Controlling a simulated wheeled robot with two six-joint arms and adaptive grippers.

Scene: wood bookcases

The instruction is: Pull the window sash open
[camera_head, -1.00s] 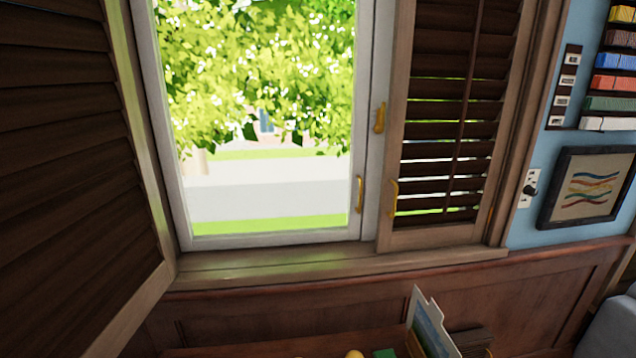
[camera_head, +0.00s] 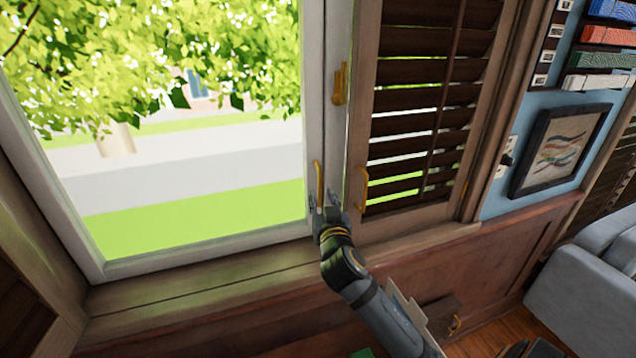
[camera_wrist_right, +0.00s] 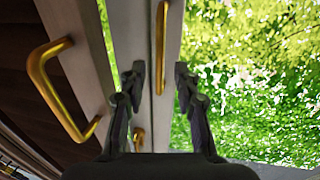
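The window sash (camera_head: 313,105) is a white frame around a large pane and looks shut in its frame. Its slim gold handle (camera_head: 318,183) stands upright low on the right stile. My right gripper (camera_head: 325,207) is at the lower end of this handle, fingers spread. In the right wrist view, the open fingers (camera_wrist_right: 158,82) show with the gold handle (camera_wrist_right: 161,45) in the gap between them, seemingly not gripped. Whether a finger touches it I cannot tell. My left gripper is not in view.
A gold latch (camera_head: 340,83) sits higher on the window frame. Right of it, a louvred shutter (camera_head: 430,120) has its own gold handle (camera_head: 362,190), close to my right gripper. The wooden sill (camera_head: 200,285) runs below. A grey sofa (camera_head: 590,275) stands at right.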

